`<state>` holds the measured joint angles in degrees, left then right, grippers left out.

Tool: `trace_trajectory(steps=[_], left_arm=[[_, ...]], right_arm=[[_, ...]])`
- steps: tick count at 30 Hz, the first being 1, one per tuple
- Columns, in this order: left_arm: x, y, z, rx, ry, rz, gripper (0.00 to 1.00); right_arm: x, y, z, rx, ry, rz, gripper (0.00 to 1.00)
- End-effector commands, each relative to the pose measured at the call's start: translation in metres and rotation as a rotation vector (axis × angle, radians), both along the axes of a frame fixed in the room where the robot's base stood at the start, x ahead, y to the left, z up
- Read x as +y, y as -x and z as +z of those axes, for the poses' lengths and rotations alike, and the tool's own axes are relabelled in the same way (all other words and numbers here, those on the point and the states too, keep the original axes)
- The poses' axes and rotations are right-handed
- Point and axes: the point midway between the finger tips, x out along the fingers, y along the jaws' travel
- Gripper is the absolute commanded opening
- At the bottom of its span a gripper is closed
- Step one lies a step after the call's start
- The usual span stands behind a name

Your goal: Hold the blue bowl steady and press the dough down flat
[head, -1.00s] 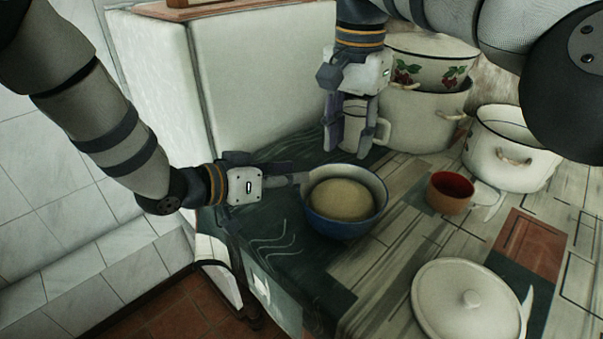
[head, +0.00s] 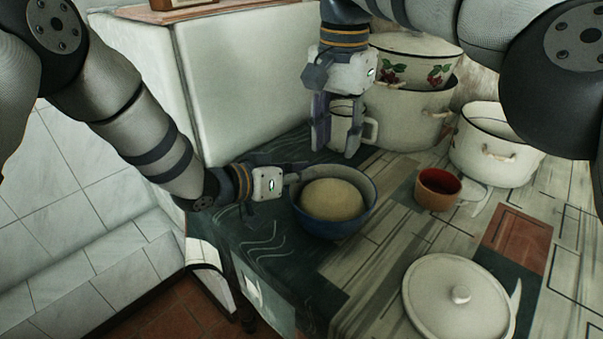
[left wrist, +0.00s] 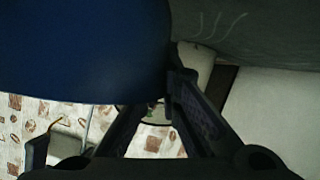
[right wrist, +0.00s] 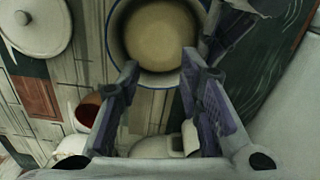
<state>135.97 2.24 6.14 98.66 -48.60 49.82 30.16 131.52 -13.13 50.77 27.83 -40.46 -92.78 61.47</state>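The blue bowl (head: 335,221) stands upright on the worktop with a pale round dough (head: 333,199) inside; the dough's top is domed. In the left wrist view the bowl's blue outer wall (left wrist: 85,50) fills the upper left. My left gripper (head: 292,178) is at the bowl's left rim; its fingers converge on the wall, one fingertip hidden behind the bowl. My right gripper (head: 336,150) points down behind the bowl, in front of the white mug (head: 369,130). It is open and empty; the right wrist view shows the dough (right wrist: 160,35) beyond its fingertips.
A red-brown cup (head: 437,196) and a white pot (head: 492,160) stand right of the bowl. Stacked enamel pots (head: 408,118) stand behind. A white lid (head: 455,305) lies at front right. The worktop just right of the bowl is clear.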

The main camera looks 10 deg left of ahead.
Motion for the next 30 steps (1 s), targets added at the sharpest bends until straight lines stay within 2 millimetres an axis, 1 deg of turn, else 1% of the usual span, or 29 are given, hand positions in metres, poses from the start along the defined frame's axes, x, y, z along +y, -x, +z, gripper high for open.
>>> trace_trajectory(steps=[1, 2, 3, 5, 6, 8, 11, 15, 18, 20, 23, 30], left_arm=[[0.0, 0.0, 0.0, 0.001, 0.001, 0.0, 0.0], [0.0, 0.0, 0.0, 0.0, 0.001, 0.001, 0.0], [0.0, 0.0, 0.0, 0.0, 0.001, 0.001, 0.0], [0.0, 0.0, 0.0, 0.0, 0.001, 0.002, 0.0], [0.0, 0.0, 0.0, 0.0, 0.001, 0.002, 0.0], [0.0, 0.0, 0.0, 0.0, 0.001, 0.002, 0.0], [0.0, 0.0, 0.0, 0.0, 0.001, 0.002, 0.0], [0.0, 0.0, 0.0, 0.0, 0.001, 0.002, 0.0], [0.0, 0.0, 0.0, 0.0, 0.001, 0.002, 0.0], [0.0, 0.0, 0.0, 0.0, 0.001, 0.002, 0.0], [0.0, 0.0, 0.001, 0.0, 0.001, 0.001, 0.0], [0.0, 0.0, 0.001, -0.001, 0.001, 0.002, 0.0]], right_arm=[[0.0, 0.0, 0.0, 0.0, 0.0, 0.0, 0.31], [0.0, 0.0, 0.0, -0.001, 0.0, 0.002, 0.24], [-0.001, -0.001, 0.0, -0.006, 0.002, 0.011, 0.15], [-0.003, -0.004, -0.001, -0.03, 0.007, 0.052, 0.02], [-0.005, -0.008, -0.001, -0.059, 0.013, 0.102, 0.0], [-0.009, -0.014, -0.002, -0.115, 0.022, 0.208, 0.0], [-0.012, -0.018, -0.003, -0.218, 0.032, 0.421, 0.0], [-0.01, -0.011, -0.005, -0.334, 0.031, 0.691, 0.0], [-0.007, -0.003, -0.006, -0.385, 0.023, 0.82, 0.0], [-0.004, 0.001, -0.007, -0.404, 0.018, 0.866, 0.0], [-0.003, 0.004, -0.013, -0.415, 0.015, 0.896, 0.0], [-0.003, 0.005, -0.051, -0.411, 0.013, 0.895, 0.0]])
